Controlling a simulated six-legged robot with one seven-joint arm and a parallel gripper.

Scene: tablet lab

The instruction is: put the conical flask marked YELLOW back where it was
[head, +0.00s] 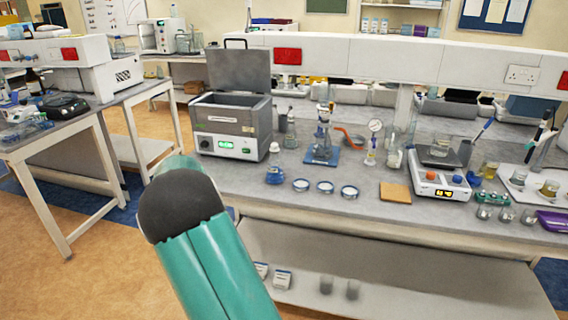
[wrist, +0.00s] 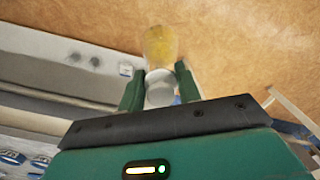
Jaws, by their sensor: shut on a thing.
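My gripper (wrist: 159,82) shows in the wrist view with its two green fingers shut on a glass vessel with yellow contents (wrist: 161,45). A whitish round part of it sits between the fingers and the yellow part points away from my gripper. It is held over the floor in that view. I take it for the conical flask, but no YELLOW marking is readable. In the head view my gripper and this flask are out of sight; only my teal arm shows.
The bench (head: 290,195) bears a water bath with its lid up (head: 230,115), a blue flask (head: 274,168), several small dishes, a cork mat (head: 395,193), a stirrer (head: 440,184) and a white tray with yellowish beakers (head: 519,196). Bare bench lies along its left front edge.

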